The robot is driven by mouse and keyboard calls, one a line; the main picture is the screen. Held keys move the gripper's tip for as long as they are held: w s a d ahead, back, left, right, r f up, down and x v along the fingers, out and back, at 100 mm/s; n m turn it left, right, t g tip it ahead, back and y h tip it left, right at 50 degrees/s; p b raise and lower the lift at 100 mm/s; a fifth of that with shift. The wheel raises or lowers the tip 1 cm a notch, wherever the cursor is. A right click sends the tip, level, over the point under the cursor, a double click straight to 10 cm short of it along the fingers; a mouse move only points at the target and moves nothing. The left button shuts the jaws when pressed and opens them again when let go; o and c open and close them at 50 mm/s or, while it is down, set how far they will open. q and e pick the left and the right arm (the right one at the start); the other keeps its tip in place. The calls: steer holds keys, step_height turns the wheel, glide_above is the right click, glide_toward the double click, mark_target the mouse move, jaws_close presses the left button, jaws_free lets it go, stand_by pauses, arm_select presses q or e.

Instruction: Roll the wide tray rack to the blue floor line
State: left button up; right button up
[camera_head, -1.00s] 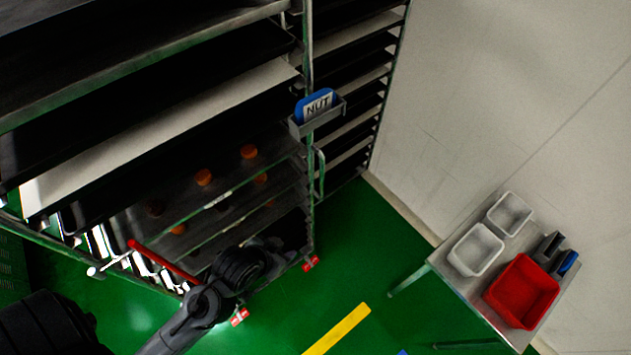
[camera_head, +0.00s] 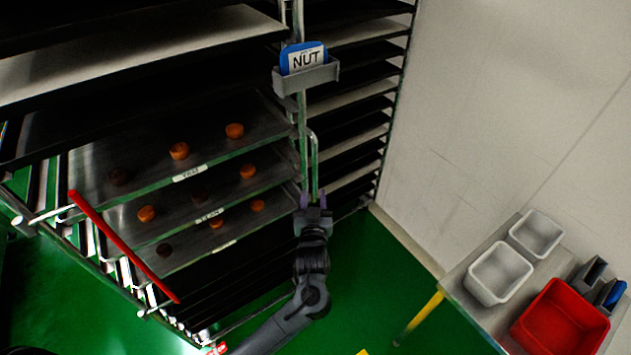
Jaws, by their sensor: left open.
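The wide tray rack (camera_head: 297,150) fills the left and middle of the head view, a tall metal frame with many dark trays. Several orange and dark round pieces lie on its middle trays. A vertical handle (camera_head: 315,160) stands on its right front post, below a grey holder with a blue NUT card (camera_head: 303,58). My left gripper (camera_head: 314,203) is open at the lower end of that handle, its purple-tipped fingers pointing up at it; I cannot tell whether they touch it. A red bar (camera_head: 120,243) crosses the rack's left side. The blue floor line and my right gripper are not in view.
A metal table (camera_head: 465,296) at the lower right holds two white bins (camera_head: 499,273), a red bin (camera_head: 562,322) and a dark holder with a blue item. A pale wall closes the right side. Green floor (camera_head: 375,285) is clear between rack and table.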

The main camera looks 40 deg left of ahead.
mark_target(314, 173)
arm_select(q)
steer(key=x, duration=1)
steer(key=shift+w+a, duration=0.15)
steer(key=shift+w, duration=0.15)
jaws_close()
